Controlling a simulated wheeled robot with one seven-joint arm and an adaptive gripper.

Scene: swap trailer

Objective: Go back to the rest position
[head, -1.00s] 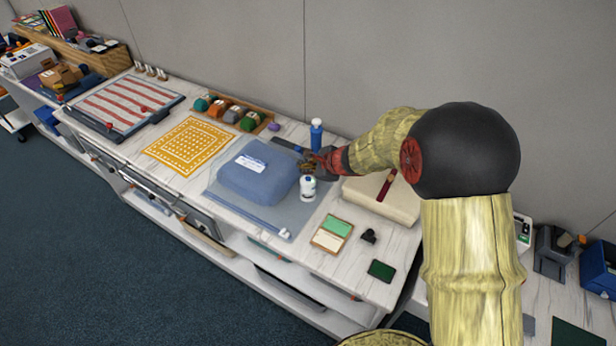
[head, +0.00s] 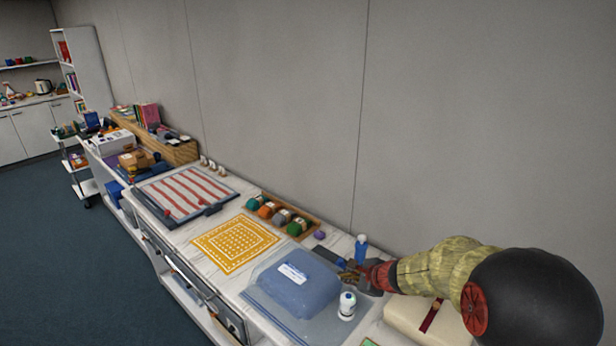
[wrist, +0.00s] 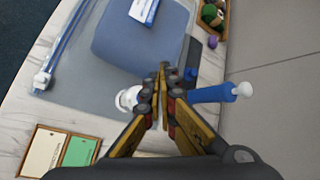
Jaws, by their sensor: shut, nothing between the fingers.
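My gripper (head: 352,274) is over the worktop, beside the blue folded bundle (head: 292,285) on its grey-blue mat. In the wrist view my gripper (wrist: 163,72) has its fingertips together with nothing between them. A white bottle (head: 347,305) stands close on the near side of the gripper, and a blue bottle (head: 361,247) with a white top stands on the far side. In the wrist view the white bottle (wrist: 128,98) is left of the fingers and the blue bottle (wrist: 215,93) right of them. Whether the fingers touch anything cannot be told.
A cream block (head: 410,325) with a dark red strap lies under my arm. A yellow patterned cloth (head: 235,243), a red-striped board (head: 185,192) and a tray of yarn balls (head: 285,215) lie farther left. The wall stands close behind the worktop. Floor (head: 75,250) is clear at left.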

